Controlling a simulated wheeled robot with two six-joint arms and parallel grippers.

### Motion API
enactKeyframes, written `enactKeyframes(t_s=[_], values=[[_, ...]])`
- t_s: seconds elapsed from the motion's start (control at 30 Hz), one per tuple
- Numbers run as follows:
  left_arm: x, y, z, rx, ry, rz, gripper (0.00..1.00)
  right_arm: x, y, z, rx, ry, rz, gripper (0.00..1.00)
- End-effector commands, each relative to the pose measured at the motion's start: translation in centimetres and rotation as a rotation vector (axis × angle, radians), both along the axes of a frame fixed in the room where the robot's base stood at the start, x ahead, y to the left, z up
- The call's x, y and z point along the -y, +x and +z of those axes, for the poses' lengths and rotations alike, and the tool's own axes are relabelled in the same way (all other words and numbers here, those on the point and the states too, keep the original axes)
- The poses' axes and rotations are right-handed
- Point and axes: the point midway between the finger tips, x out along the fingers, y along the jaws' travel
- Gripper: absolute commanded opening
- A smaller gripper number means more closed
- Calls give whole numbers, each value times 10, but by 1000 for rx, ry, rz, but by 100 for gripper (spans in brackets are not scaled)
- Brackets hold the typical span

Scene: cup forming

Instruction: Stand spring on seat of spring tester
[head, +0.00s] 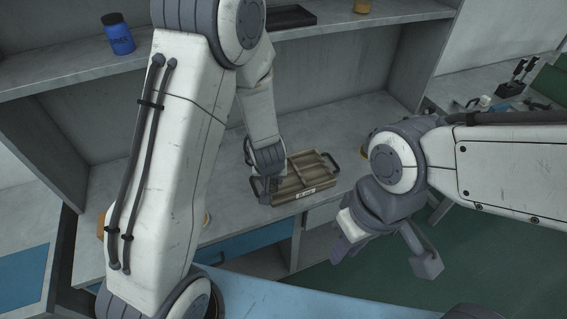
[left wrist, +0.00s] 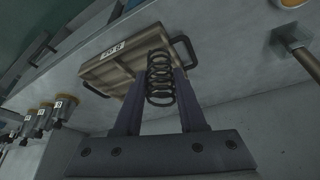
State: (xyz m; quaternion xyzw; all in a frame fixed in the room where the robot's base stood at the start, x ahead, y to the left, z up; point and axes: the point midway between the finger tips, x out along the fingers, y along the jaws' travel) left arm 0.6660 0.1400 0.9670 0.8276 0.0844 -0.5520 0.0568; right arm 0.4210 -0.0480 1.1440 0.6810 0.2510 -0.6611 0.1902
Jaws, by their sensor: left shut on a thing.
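A dark coil spring (left wrist: 160,78) stands out clearly in the left wrist view, between the two fingers of my left gripper (left wrist: 160,90). The left gripper is shut on it. In the head view my left gripper (head: 266,193) is at the near left edge of a brown slatted tray; the spring cannot be made out there. The tray (head: 305,176) has dark handles and a white label, and it also shows behind the spring in the left wrist view (left wrist: 112,65). My right gripper (head: 386,256) is open and empty, right of the bench. I cannot identify the spring tester or its seat.
The tray rests on a grey bench (head: 235,226) below a shelf. A blue jar (head: 118,34) and a dark shallow tray (head: 290,17) stand on the shelf. In the left wrist view, several yellow-topped labelled pieces (left wrist: 65,105) are at left and a rod with a brown block (left wrist: 303,58) at right.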

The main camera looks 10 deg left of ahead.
Motion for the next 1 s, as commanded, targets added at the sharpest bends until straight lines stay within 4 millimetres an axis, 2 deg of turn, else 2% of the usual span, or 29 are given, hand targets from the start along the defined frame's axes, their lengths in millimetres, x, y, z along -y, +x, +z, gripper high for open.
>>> enactKeyframes(t_s=[0.13, 0.37, 0.5, 0.63, 0.83, 1.0], values=[[-19, 0, -18, -2, -1, 11, 0, 0, 0, -21, -1, -1, 1, 27], [-68, 2, -50, -1, 0, 7, 0, 0, 0, -56, -1, -1, 2, 27], [-90, 2, -59, -2, 0, 4, 0, 0, 0, -61, -1, -1, 2, 27], [-105, 2, -65, -3, 0, 3, 0, 0, 0, -56, -1, -1, 2, 27], [-111, 2, -75, -5, -1, 0, 0, 0, 0, -55, 0, 0, 2, 27], [-111, 1, -99, -7, -1, 0, 0, 0, 0, -51, 0, 0, 2, 27]])
